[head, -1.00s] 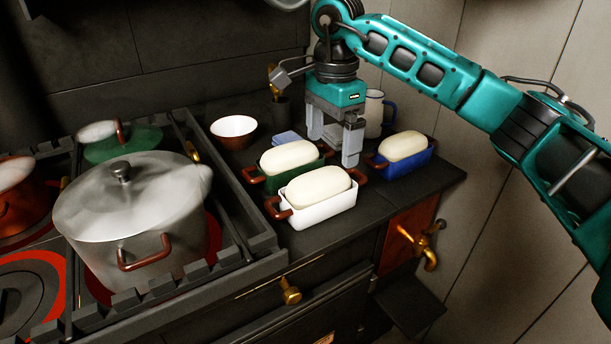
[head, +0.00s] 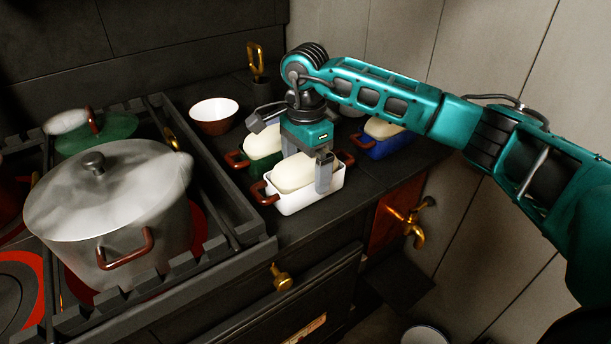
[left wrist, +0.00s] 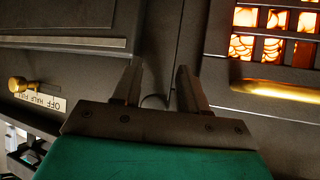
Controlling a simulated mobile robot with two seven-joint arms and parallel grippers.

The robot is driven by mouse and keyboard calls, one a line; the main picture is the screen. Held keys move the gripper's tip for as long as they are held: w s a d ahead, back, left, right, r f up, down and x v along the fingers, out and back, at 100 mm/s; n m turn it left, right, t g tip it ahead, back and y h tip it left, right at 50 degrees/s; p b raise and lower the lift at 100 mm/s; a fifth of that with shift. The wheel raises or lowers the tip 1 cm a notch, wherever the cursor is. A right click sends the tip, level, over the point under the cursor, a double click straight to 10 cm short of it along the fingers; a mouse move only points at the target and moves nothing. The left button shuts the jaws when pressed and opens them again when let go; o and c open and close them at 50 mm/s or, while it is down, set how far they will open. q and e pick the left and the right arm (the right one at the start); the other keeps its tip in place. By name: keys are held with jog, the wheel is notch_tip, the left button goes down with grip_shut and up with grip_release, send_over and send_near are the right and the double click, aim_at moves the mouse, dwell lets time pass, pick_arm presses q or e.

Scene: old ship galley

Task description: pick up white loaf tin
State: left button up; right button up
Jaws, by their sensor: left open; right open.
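The white loaf tin (head: 301,203) stands on the dark counter right of the stove, with a pale loaf (head: 292,173) in it and reddish-brown handles at its ends. My right gripper (head: 307,168) is open and low over this tin. Its near finger reaches down by the loaf at the tin's right part; the far finger is partly hidden behind the loaf. I cannot tell whether a finger touches the tin. My left gripper (left wrist: 160,75) is open and empty in the left wrist view, in front of dark stove panels.
A green loaf tin (head: 243,171) stands close behind the white one; a blue loaf tin (head: 390,148) stands behind right. A bowl (head: 215,118) is farther back. A large lidded pot (head: 112,215) occupies the stove at left. A brass tap (head: 412,222) juts out below the counter.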

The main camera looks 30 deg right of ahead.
jog(key=shift+f, duration=0.95)
jog(key=c, duration=1.1)
jog(key=shift+r, duration=0.1)
jog(key=shift+c, duration=0.5)
